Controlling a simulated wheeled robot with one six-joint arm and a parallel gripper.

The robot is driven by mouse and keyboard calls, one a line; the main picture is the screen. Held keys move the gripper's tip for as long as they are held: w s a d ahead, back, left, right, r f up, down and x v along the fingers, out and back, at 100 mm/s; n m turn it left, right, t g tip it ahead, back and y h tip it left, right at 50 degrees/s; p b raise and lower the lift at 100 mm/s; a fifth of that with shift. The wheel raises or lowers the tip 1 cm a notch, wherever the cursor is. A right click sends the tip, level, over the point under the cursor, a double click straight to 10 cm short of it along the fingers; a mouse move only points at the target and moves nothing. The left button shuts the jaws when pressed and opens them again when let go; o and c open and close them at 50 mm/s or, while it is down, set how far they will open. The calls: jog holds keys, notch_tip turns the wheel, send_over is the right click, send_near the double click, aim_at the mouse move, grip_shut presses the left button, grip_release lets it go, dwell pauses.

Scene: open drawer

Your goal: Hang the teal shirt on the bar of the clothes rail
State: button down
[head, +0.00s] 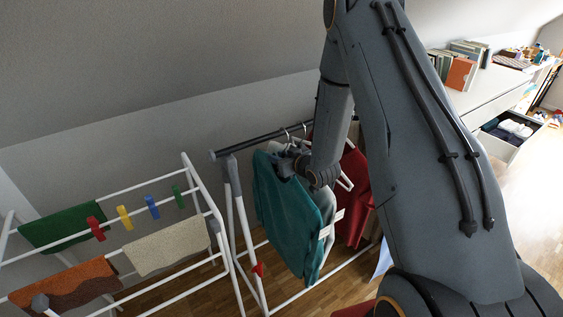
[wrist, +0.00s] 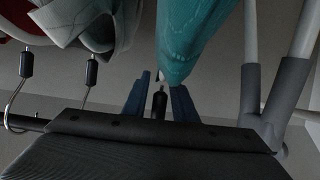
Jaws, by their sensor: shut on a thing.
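The teal shirt (head: 283,212) hangs below my gripper (head: 290,165) near the left end of the clothes rail. In the wrist view, my gripper's blue fingers (wrist: 162,98) are shut on the black neck of its hanger, with the teal shirt (wrist: 190,35) just beyond. The rail's dark bar (head: 245,144) runs behind and above the shirt; it also shows in the wrist view (wrist: 26,123). The teal shirt's hook is hidden, so I cannot tell whether it is on the bar.
A grey garment (head: 325,208) and a red one (head: 357,165) hang to the right, close to the teal shirt. A white drying rack (head: 190,170) with cloths and pegs stands at the left. An open drawer (head: 507,130) is at the far right.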

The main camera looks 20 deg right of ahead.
aim_at(271, 153)
jog(key=shift+w+a+b, duration=0.25)
jog(key=shift+w, duration=0.55)
jog(key=shift+w+a+b, duration=0.3)
jog(key=shift+w, duration=0.45)
jog(key=shift+w+a+b, duration=0.25)
jog(key=shift+w, duration=0.55)
jog(key=shift+f+b, duration=0.75)
jog(key=shift+f, duration=0.5)
jog(key=c, duration=1.4)
grip_release()
jog(key=shift+o, duration=0.2)
jog(key=shift+s, duration=0.1)
